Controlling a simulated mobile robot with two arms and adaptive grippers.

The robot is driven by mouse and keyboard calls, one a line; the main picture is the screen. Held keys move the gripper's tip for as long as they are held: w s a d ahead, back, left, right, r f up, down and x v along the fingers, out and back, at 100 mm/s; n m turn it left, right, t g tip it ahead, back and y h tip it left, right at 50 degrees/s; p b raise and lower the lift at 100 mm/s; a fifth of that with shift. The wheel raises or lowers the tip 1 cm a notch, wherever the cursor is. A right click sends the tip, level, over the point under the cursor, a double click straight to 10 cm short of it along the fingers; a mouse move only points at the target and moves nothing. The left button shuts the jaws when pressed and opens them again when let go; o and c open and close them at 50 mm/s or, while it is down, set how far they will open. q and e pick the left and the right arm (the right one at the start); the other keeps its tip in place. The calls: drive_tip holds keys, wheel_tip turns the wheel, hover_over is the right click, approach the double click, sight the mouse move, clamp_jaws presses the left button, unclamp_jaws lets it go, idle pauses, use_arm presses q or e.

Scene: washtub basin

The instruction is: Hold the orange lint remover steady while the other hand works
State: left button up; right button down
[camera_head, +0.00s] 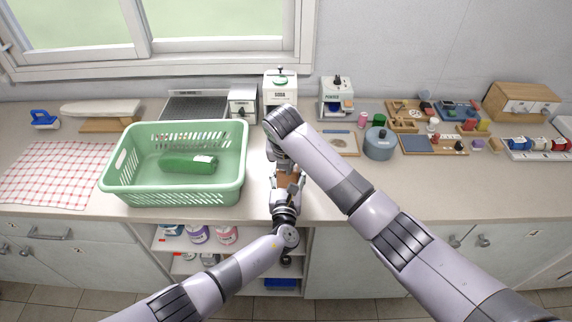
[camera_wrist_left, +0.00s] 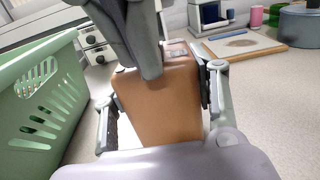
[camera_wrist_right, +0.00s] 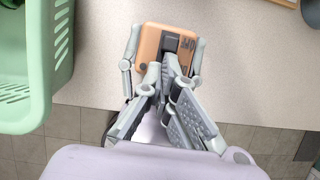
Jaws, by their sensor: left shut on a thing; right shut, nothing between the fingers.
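The orange lint remover (camera_wrist_left: 168,112) is a blocky body held between the two fingers of my left gripper (camera_wrist_left: 160,105), at the counter's front edge. In the right wrist view it shows from above (camera_wrist_right: 150,46), with a dark part on its top and dark markings near its right side. My left gripper is shut on its sides. My right gripper (camera_wrist_right: 172,72) is shut and empty, with its fingertips at or just over the dark part; I cannot tell whether they touch. In the head view my right gripper (camera_head: 291,183) and arm hide much of the remover.
A green basket (camera_head: 118,188) with a dark green item (camera_head: 185,163) stands close on the left. White machines (camera_head: 280,90) stand at the back wall. A blue-grey pot (camera_head: 379,144) and wooden boards with small items are on the right. The counter's right front is clear.

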drive_tip(key=v, duration=1)
use_arm(q)
drive_tip(key=o, duration=1.1)
